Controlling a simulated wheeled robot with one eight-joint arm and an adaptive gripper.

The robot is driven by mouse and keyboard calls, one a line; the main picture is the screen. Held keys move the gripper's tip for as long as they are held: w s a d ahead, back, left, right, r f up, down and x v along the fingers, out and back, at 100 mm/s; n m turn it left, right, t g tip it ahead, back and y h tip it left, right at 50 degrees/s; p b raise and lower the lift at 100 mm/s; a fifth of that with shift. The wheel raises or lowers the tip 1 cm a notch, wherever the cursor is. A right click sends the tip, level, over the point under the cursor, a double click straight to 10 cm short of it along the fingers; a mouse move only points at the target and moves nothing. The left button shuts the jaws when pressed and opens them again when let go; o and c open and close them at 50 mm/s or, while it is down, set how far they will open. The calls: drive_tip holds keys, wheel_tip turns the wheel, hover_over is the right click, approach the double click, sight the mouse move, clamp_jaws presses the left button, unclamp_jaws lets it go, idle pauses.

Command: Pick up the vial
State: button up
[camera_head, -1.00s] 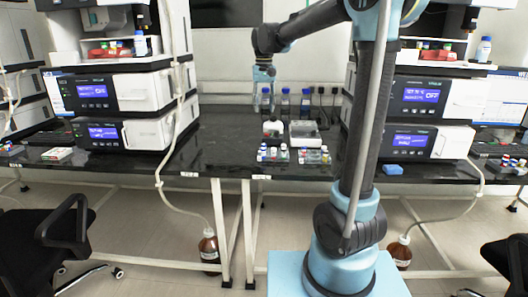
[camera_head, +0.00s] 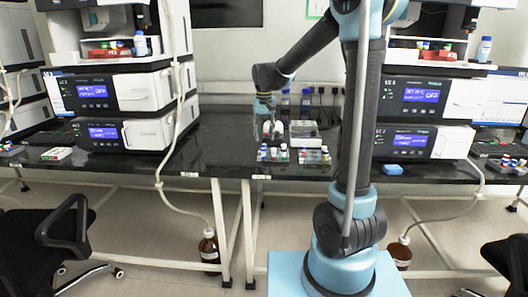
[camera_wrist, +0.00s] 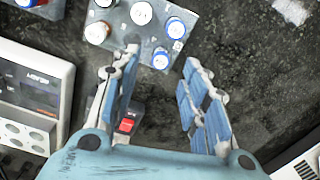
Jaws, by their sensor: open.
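My gripper (camera_head: 268,128) is open and empty, pointing down above the dark bench. It also shows in the wrist view (camera_wrist: 162,60), with its two blue padded fingers apart. A grey rack (camera_wrist: 131,45) with several capped vials lies just beyond the fingertips. A blue-capped vial (camera_wrist: 160,59) at the rack's near edge sits in line with the gap between the fingers. Another blue-capped vial (camera_wrist: 176,27) and a white-capped vial (camera_wrist: 98,33) stand in the same rack. In the head view, small vial racks (camera_head: 273,160) stand near the bench's front edge. I cannot tell which vial is meant.
A bench device (camera_head: 303,133) stands right of my gripper. Instrument stacks (camera_head: 125,95) flank the bench. Dark bench shows clear at right.

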drive_tip(key=shift+f, duration=2.25)
drive_tip(key=shift+c, duration=0.6)
drive_tip(key=c, duration=0.8)
